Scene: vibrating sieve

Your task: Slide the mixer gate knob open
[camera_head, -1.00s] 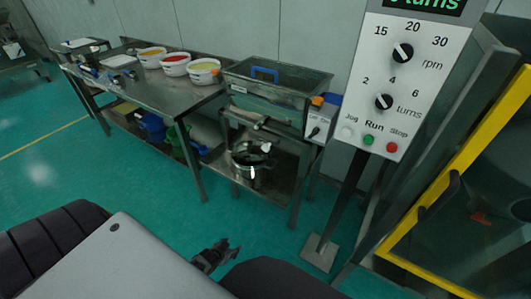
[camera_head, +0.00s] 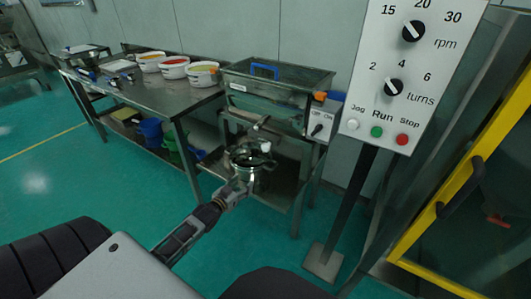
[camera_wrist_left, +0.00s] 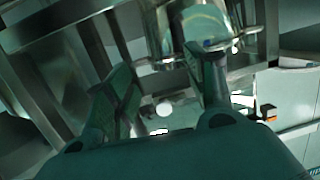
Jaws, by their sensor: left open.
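The mixer (camera_head: 272,100) is a steel trough with a blue handle on top and a small switch box (camera_head: 320,118) at its right end. A short grey spout (camera_head: 256,127) sticks out below its front. A shiny steel pot (camera_head: 246,158) stands under the spout. I cannot make out the gate knob for certain in the head view. My left gripper (camera_head: 242,183) is low in front of the pot. The left wrist view shows its two fingers (camera_wrist_left: 163,85) spread apart, with a small pale round spot (camera_wrist_left: 163,109) between them; I cannot tell what that is.
A control panel (camera_head: 395,75) with dials and buttons stands on a post at right. A yellow-framed guard (camera_head: 470,175) is beyond it. A steel table (camera_head: 150,95) with several white tubs is at left. Teal floor is clear in front.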

